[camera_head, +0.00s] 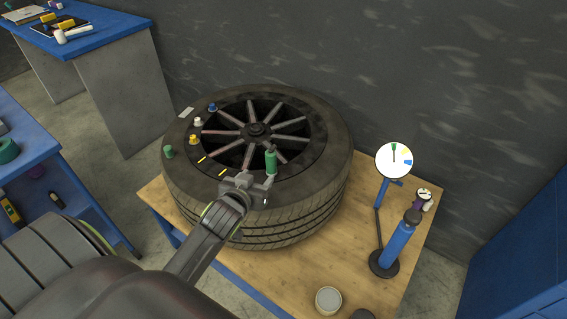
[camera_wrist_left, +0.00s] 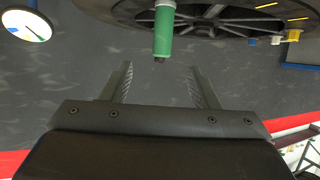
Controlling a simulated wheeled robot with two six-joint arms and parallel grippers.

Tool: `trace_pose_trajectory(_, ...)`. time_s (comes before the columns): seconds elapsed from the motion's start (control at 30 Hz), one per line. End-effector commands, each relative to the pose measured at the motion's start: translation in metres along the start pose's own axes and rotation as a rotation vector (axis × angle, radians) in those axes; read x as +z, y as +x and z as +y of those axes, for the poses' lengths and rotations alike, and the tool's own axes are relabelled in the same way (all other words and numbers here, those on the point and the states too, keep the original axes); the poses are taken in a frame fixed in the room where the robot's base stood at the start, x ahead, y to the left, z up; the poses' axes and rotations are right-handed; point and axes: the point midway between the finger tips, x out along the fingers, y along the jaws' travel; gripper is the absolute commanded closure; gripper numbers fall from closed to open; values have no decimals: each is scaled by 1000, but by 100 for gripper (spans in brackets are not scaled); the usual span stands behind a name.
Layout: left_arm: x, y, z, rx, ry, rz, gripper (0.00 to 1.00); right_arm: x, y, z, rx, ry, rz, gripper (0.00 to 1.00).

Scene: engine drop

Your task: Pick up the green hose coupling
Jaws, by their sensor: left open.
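The green hose coupling (camera_head: 271,161) looks like a small upright green cylinder at the near right part of the wheel's rim. In the left wrist view it shows at the top middle as a green body (camera_wrist_left: 163,40) with a pale end section. My left gripper (camera_head: 257,182) is open and empty, close on the near side of the coupling. In the left wrist view the coupling lies just beyond the gap between the open fingers (camera_wrist_left: 161,75), not clasped. My right gripper is not in view.
The big tyre (camera_head: 300,215) lies flat on a wooden table (camera_head: 285,275). A green cap (camera_head: 168,152) and yellow, white and blue ones sit along its left side. A blue pump (camera_head: 397,245) and a round dial (camera_head: 394,160) stand at the right.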

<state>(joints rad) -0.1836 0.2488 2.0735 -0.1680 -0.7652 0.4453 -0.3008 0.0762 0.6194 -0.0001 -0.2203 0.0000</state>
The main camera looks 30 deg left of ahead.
Motion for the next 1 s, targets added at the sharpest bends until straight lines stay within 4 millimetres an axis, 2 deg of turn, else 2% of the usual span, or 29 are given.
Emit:
trace_pose_trajectory(0.1, -1, 22, 0, -1, 2, 0, 45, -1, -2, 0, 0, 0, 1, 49)
trace_pose_trajectory(0.5, 0, 86, 0, -1, 2, -2, 45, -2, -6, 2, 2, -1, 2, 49)
trace_pose_trajectory(0.63, 0, 100, 0, -1, 3, -2, 45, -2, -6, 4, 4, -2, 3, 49)
trace_pose_trajectory(0.87, 0, 109, -1, -1, 2, -2, 45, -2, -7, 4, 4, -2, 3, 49)
trace_pose_trajectory(1.0, -2, 122, -1, -2, 2, -3, 45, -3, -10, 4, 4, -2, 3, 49)
